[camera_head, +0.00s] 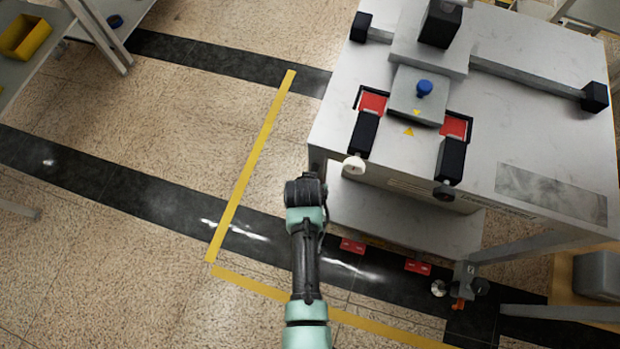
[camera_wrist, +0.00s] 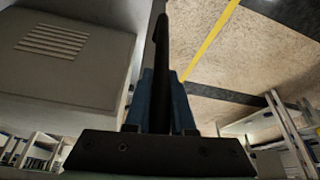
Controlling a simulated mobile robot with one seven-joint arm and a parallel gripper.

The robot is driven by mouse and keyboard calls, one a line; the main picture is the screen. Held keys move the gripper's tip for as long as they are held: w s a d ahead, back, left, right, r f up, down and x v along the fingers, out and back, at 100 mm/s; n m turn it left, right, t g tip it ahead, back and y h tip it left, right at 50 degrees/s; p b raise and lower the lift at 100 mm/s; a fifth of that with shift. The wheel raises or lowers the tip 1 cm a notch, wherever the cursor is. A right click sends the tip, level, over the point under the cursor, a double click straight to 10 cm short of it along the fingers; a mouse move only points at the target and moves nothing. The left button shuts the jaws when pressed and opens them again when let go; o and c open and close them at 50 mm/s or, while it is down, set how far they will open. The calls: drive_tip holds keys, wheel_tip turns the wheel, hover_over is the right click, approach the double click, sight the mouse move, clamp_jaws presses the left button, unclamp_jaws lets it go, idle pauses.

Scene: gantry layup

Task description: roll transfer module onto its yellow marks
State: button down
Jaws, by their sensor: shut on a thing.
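The transfer module is a pale grey bench-like unit (camera_head: 540,130) at the right of the head view, with a slide, a blue knob and red-and-black fittings on top. Yellow floor marks (camera_head: 250,165) form an L: one strip lies left of the module, the other (camera_head: 330,309) in front. Bare floor shows between the left strip and the module. In the wrist view my gripper (camera_wrist: 160,80) is shut with its blue fingers around a dark upright bar (camera_wrist: 162,35), apparently a handle of the module. In the head view my wrist hides the gripper beside the module's front left corner.
Red-ended feet or pads (camera_head: 352,246) show under the module's front. A shelf with a yellow bin (camera_head: 25,36) stands at the upper left. A wooden-edged stand with a grey box (camera_head: 597,275) is at the lower right. The floor to the left is clear.

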idle(0.4)
drive_tip(key=w+a+b, duration=0.2)
drive_tip(key=a, duration=0.6)
drive_tip(key=w+a+b, duration=0.3)
drive_tip(key=a, duration=0.5)
drive_tip(key=shift+w+a, duration=0.15)
drive_tip(key=shift+a, duration=0.1)
drive_tip(key=shift+a+r, duration=0.1)
drive_tip(key=c, duration=0.8)
unclamp_jaws()
drive_tip(key=shift+w, duration=0.1)
drive_tip(key=shift+o, duration=0.2)
drive_tip(key=p+v, duration=0.3)
drive_tip(key=v, duration=0.9)
drive_tip(key=shift+s+r+p, duration=0.2)
drive_tip(key=shift+r+p, duration=0.1)
drive_tip(key=shift+r, duration=0.1)
